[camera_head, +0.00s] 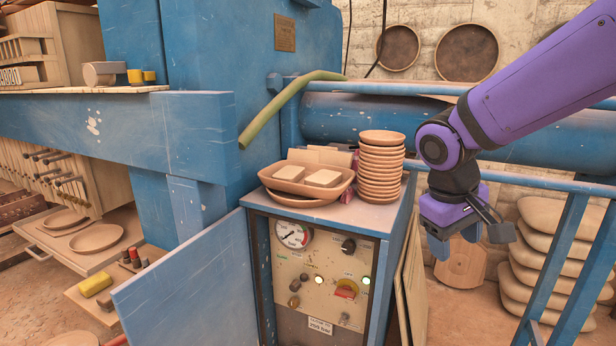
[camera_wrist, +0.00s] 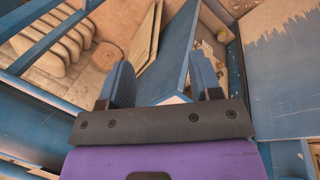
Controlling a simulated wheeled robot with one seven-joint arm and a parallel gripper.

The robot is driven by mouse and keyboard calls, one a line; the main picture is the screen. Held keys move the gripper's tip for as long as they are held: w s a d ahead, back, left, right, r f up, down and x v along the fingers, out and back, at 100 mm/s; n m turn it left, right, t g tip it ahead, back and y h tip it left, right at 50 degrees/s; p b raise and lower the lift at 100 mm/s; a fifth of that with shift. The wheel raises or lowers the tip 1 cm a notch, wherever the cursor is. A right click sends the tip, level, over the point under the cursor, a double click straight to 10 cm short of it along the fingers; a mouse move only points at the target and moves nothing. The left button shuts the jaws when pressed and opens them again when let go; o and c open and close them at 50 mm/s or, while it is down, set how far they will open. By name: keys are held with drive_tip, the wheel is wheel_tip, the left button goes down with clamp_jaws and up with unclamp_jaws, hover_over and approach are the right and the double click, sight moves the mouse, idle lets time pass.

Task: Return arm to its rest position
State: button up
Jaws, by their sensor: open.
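My purple arm reaches in from the upper right in the head view. My gripper (camera_head: 457,244) hangs pointing down, to the right of the blue control cabinet (camera_head: 399,245). In the wrist view my gripper (camera_wrist: 165,82) shows two blue fingers set wide apart with nothing held between them. The cabinet's edge and open door lie below and beyond the fingers there.
A stack of clay dishes (camera_head: 380,167) and a tray with pale blocks (camera_head: 307,180) stand on the cabinet. The blue door (camera_head: 190,292) stands open. A blue railing (camera_head: 562,262) and stacked sacks (camera_head: 535,250) are at right. A blue pipe (camera_head: 400,120) runs behind.

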drive_tip(key=s+d+r+m+t+y, duration=0.1)
drive_tip(key=s+d+r+m+t, duration=0.1)
drive_tip(key=s, duration=0.5)
drive_tip(key=s+d+r+m+t+y, duration=0.1)
drive_tip(key=s+d+r+t+y, duration=0.1)
drive_tip(key=s+d+r, duration=0.2)
drive_tip(key=s+r, duration=0.1)
drive_tip(key=s, duration=0.2)
drive_tip(key=shift+s+r+m, duration=0.35)
drive_tip(key=shift+r+m, duration=0.05)
